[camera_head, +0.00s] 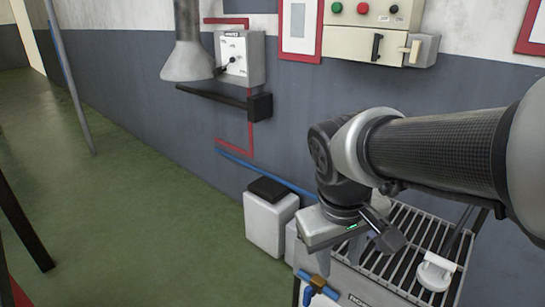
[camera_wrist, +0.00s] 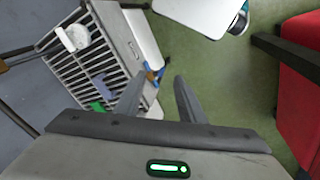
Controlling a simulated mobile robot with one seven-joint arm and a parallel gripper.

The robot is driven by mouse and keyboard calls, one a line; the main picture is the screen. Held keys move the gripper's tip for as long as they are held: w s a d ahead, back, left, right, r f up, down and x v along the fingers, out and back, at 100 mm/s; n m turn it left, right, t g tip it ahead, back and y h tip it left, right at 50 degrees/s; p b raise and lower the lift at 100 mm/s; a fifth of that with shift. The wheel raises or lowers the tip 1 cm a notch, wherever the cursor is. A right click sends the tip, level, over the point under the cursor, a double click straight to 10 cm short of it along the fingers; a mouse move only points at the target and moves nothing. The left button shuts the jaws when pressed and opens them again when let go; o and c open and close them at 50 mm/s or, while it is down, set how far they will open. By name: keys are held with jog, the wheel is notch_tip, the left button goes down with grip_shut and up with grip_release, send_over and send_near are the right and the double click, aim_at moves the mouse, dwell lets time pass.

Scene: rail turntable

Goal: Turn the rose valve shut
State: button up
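I see no valve with a clearly rose-coloured handle in either view. A valve with a blue handle and brass body (camera_head: 318,287) is at the front of the grated bench, low in the head view. It also shows in the wrist view (camera_wrist: 153,76), just beyond the gap between my fingers. My gripper (camera_wrist: 158,84) has its two fingers apart with nothing between them. In the head view my gripper (camera_head: 372,252) hangs over the near left part of the grate, above and to the right of the blue-handled valve.
The metal grate (camera_head: 408,258) bears a white round-headed tool (camera_head: 436,271); a green piece (camera_wrist: 104,87) lies there too. A white bin with a black lid (camera_head: 268,222) stands left of the bench. A red object (camera_wrist: 300,90) is at the right.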

jog(key=w+a+f+n+h, duration=0.1)
jog(key=w+f+n+h, duration=0.25)
jog(key=f, duration=0.35)
jog(key=w+a+f+n+g+h, duration=0.1)
jog(key=w+a+f+n+h, duration=0.2)
jog(key=f, duration=0.4)
jog(key=w+f+n+h, duration=0.4)
jog(key=f, duration=0.3)
jog(key=n+t+b, duration=0.2)
jog(key=n+t, duration=1)
jog(key=n, duration=0.2)
send_near(310, 293)
jog(key=shift+h, duration=0.25)
jog(key=x, duration=0.4)
jog(key=f+x, duration=0.1)
jog(key=x, duration=0.4)
jog(key=w+x, duration=0.1)
jog(key=x, duration=0.4)
jog(key=shift+w+a+f, duration=0.1)
jog(key=shift+a+f, duration=0.15)
jog(key=shift+f, duration=0.05)
jog(key=shift+c, duration=0.2)
grip_shut()
